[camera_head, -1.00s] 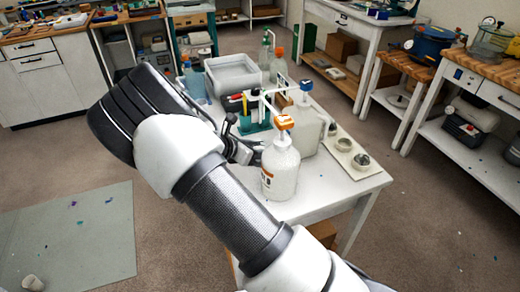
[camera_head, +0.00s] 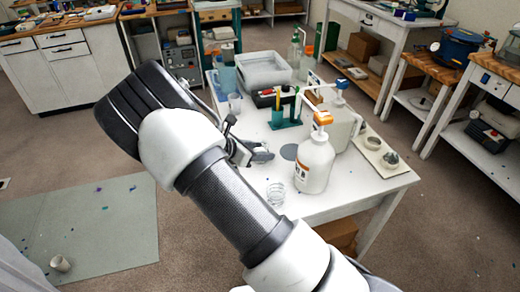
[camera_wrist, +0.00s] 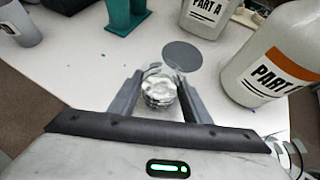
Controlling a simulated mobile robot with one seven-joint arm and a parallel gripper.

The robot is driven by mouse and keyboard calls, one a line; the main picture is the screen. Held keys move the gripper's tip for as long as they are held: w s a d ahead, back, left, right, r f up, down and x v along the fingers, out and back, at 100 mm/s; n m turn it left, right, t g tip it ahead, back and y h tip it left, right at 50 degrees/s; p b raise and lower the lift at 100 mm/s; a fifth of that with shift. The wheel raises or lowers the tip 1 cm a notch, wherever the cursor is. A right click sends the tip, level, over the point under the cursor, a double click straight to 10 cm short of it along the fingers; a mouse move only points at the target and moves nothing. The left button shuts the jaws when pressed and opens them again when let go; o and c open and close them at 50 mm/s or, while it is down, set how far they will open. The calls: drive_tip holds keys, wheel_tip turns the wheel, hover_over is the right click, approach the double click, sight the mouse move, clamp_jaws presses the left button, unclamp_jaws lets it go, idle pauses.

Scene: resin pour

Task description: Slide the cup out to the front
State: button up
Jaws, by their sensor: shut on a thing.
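A clear ribbed cup (camera_wrist: 160,92) is between the two fingers of my gripper (camera_wrist: 158,94), in the wrist view. The fingers are closed on its sides, and the cup is low over or on the white table (camera_head: 330,203). In the head view my gripper (camera_head: 258,152) is at the table's left side, partly hidden by my arm, and the cup is hard to make out there. A flat grey disc (camera_head: 289,152) lies on the table just beyond the cup; it also shows in the wrist view (camera_wrist: 182,56).
An orange-capped bottle (camera_head: 314,164) and a blue-capped jug (camera_head: 343,125) stand right of my gripper. Clear ribbed ware (camera_head: 275,193) stands near the front edge. A tray with small cups (camera_head: 378,160) is at right.

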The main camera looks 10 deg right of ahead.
drive_tip(key=shift+a, duration=0.65)
drive_tip(key=o, duration=1.1)
drive_tip(key=shift+s, duration=0.1)
drive_tip(key=p+v, duration=0.2)
drive_tip(key=v, duration=1.5)
drive_tip(key=shift+r, duration=0.2)
drive_tip(key=shift+s, duration=0.1)
